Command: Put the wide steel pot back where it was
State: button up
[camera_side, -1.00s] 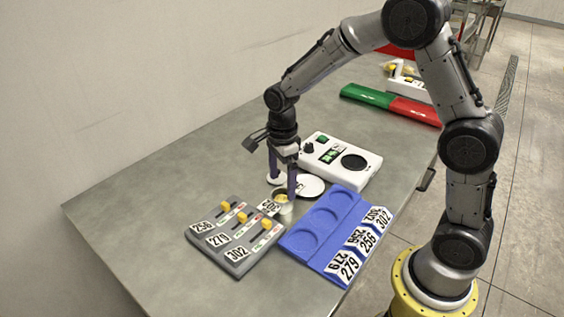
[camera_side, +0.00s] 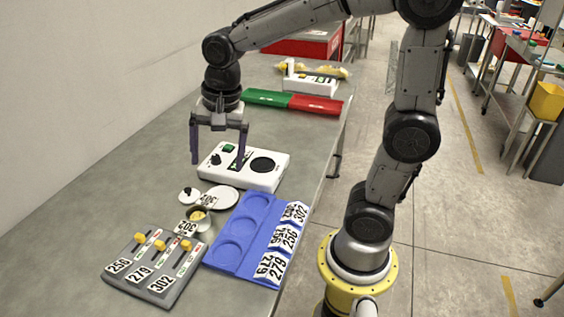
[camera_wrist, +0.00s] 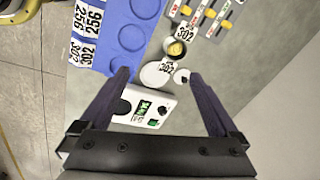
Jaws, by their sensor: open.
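The steel pot (camera_side: 201,217), a small open cup with yellow contents and a 302 tag (camera_side: 186,228), stands on the grey table between the grey slider block and the blue tray. It also shows in the wrist view (camera_wrist: 175,49). The blue tray (camera_side: 216,263) has three round recesses, all empty, and cards reading 302, 256 and 279. My gripper (camera_side: 219,168) is open and empty, raised above the table by the white scale. In the wrist view my fingers (camera_wrist: 157,75) point towards the pot area, clear of the pot.
A white disc (camera_side: 222,198) and a small white piece with a dark knob (camera_side: 189,195) lie beside the pot. The white scale (camera_side: 272,179) stands behind. The slider block (camera_side: 130,285) is at front left. A green and red bar (camera_side: 315,104) lies farther back. The left table is clear.

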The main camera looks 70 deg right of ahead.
jog(key=s+r+n+t, duration=0.1)
jog(key=s+n+t, duration=0.2)
jog(key=s+n, duration=1.1)
jog(key=shift+s+r, duration=0.25)
dwell(0.4)
